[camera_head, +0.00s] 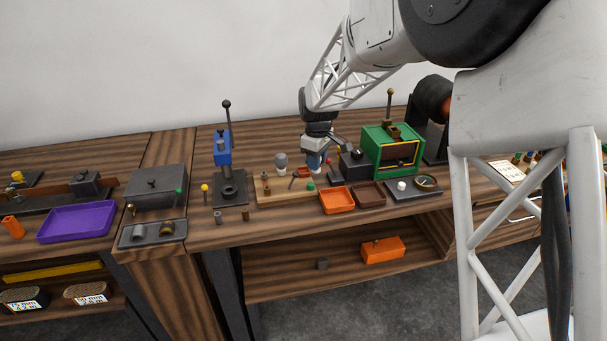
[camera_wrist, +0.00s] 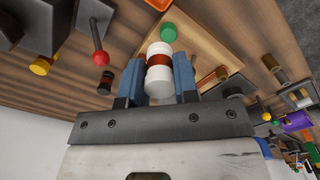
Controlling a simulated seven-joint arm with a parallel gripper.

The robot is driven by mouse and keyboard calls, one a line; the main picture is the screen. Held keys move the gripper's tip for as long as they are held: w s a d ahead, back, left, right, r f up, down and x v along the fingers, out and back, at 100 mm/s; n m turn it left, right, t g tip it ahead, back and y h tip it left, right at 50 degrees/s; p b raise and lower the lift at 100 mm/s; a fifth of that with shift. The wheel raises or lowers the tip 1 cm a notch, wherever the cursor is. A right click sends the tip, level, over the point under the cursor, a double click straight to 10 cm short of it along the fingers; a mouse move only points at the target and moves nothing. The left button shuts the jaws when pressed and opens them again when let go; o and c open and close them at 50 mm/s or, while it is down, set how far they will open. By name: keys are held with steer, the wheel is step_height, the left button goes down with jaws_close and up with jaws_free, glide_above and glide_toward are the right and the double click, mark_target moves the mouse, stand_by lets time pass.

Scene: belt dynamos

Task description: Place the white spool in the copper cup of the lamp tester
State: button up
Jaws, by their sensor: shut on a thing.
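My gripper (camera_head: 315,163) hangs over the workbench near the right end of a wooden board (camera_head: 285,199). In the wrist view my gripper's blue fingers (camera_wrist: 159,80) are shut on the white spool (camera_wrist: 158,50), which has a brown band around its middle. The board, apparently the lamp tester, carries a grey bulb (camera_head: 281,158) and a green button (camera_head: 310,186). That button also shows beyond the spool in the wrist view (camera_wrist: 168,33). A small copper-coloured piece (camera_head: 266,189), probably the cup, stands at the board's left. The spool is mostly hidden in the head view.
A blue lever press (camera_head: 222,152) stands left of the board. An orange tray (camera_head: 337,200) and a brown tray (camera_head: 368,194) lie to its right. A green box (camera_head: 391,150) and a dark block (camera_head: 355,165) stand behind them. Small cylinders sit near the front edge.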

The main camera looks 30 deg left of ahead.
steer(key=s+d+f, duration=0.1)
steer(key=s+d, duration=0.2)
steer(key=s, duration=0.4)
steer(key=shift+s+d, duration=0.25)
steer(key=shift+d, duration=0.15)
steer(key=shift+w+a, duration=0.1)
glide_above(303, 173)
steer(key=shift+f, duration=0.75)
steer(key=shift+f, duration=0.1)
steer(key=shift+f, duration=1.7)
steer(key=shift+f, duration=0.1)
steer(key=o, duration=0.9)
